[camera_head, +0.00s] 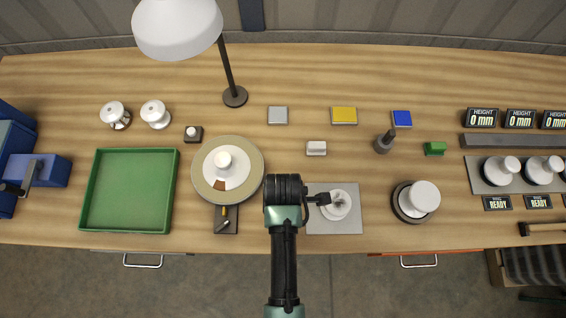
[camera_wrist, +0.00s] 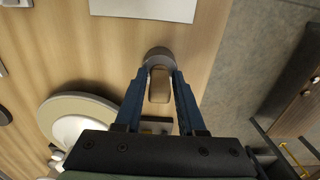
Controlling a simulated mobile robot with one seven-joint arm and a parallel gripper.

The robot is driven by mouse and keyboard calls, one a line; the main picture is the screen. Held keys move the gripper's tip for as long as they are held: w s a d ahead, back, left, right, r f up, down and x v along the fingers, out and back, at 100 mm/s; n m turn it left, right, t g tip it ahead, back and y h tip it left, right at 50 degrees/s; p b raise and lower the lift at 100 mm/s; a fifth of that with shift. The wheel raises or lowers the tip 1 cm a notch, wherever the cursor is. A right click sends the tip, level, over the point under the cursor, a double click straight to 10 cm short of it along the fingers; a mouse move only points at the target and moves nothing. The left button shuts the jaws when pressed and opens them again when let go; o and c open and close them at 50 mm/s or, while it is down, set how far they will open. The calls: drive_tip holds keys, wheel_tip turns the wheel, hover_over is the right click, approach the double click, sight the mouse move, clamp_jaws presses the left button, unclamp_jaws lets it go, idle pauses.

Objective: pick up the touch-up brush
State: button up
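In the wrist view, a thing with a tan, rounded top (camera_wrist: 159,84) stands at a round grey base (camera_wrist: 158,56) near the table's front edge. It looks like the touch-up brush in its holder, but I cannot be sure. My gripper (camera_wrist: 160,74) has its two blue fingers on either side of the tan part, with a thin gap seeming to show at each side. In the head view my arm and gripper (camera_head: 286,190) hide this thing. Another dark holder with a thin stick (camera_head: 384,143) stands at the back right.
The round turntable (camera_head: 245,170) with a white piece is left of my gripper. A green tray (camera_head: 128,190) is further left. The lamp (camera_head: 235,96) stands behind.

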clamp_jaws()
drive_tip(key=shift+r, duration=0.1)
